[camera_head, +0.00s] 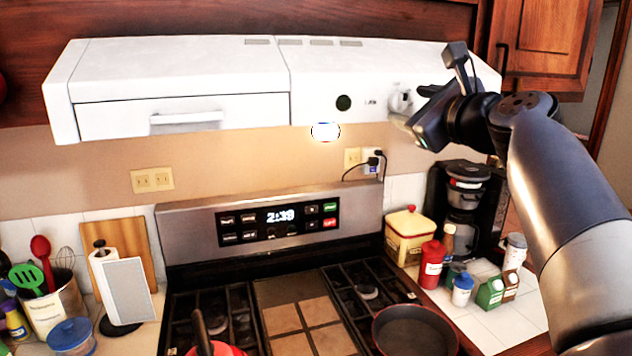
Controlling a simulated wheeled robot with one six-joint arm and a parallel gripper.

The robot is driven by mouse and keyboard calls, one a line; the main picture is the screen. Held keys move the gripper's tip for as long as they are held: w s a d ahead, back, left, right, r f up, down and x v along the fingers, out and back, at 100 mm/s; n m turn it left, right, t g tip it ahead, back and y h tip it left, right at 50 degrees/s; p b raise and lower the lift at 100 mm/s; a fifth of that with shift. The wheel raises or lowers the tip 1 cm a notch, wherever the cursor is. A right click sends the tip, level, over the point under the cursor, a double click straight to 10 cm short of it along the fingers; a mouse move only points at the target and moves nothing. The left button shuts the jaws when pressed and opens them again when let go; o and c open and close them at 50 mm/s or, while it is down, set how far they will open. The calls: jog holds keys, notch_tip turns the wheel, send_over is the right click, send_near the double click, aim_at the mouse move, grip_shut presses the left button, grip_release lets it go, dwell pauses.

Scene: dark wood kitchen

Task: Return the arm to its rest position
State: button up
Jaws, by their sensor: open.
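My gripper (408,112) is raised in front of the right part of the white range hood (190,75), beside a round white knob (399,100) on the hood's front. My arm reaches in from the right edge of the picture. The gripper is open and I see nothing held in it. I cannot tell whether a fingertip touches the knob or the hood. The light (326,131) under the hood is lit.
Below is a stove (265,220) with a pan (415,330) at its front right. A coffee maker (465,205), a yellow canister (408,236) and several bottles stand right. A paper towel holder (122,290) and utensil pot (55,305) stand left. A wooden cabinet (540,45) is upper right.

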jog(key=b+v, duration=0.2)
jog(key=v, duration=0.6)
jog(key=shift+s, duration=0.4)
